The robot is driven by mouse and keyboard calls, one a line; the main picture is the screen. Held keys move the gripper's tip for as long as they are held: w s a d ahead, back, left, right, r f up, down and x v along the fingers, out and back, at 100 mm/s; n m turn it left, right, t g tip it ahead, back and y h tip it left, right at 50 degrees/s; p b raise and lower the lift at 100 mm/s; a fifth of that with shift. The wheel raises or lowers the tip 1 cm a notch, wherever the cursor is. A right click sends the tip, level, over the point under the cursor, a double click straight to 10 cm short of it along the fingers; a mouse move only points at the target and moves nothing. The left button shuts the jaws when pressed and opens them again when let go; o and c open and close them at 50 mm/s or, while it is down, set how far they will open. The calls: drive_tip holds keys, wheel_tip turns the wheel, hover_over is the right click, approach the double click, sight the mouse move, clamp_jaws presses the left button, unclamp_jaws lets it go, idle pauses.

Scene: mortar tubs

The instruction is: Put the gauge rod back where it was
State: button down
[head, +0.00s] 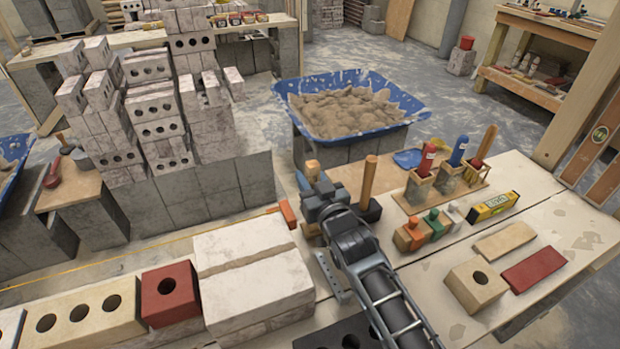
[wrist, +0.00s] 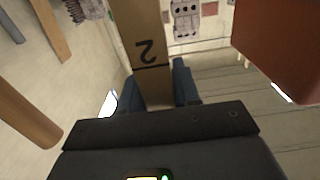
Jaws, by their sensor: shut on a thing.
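The gauge rod (wrist: 147,35) is a flat tan wooden strip with a dark "2" and a dark line across it. In the wrist view it runs up and away between the two blue fingers of my gripper (wrist: 157,82), which is shut on it. In the head view my gripper (head: 322,200) is above the near left part of the bench, and a small tan end, likely the rod (head: 312,168), shows just beyond it. Most of the rod is hidden there by my gripper. I cannot tell which place the rod came from.
A hammer with an upright wooden handle (head: 369,178) stands close right of my gripper. An orange block (head: 287,214) is close on the left, by the pale block wall (head: 250,265). A blue sand tub (head: 405,98) is behind.

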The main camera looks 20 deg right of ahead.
drive_tip(key=shift+f+b, duration=0.45)
idle(0.4)
drive_tip(key=c, duration=0.7)
unclamp_jaws()
drive_tip(key=shift+c, duration=0.2)
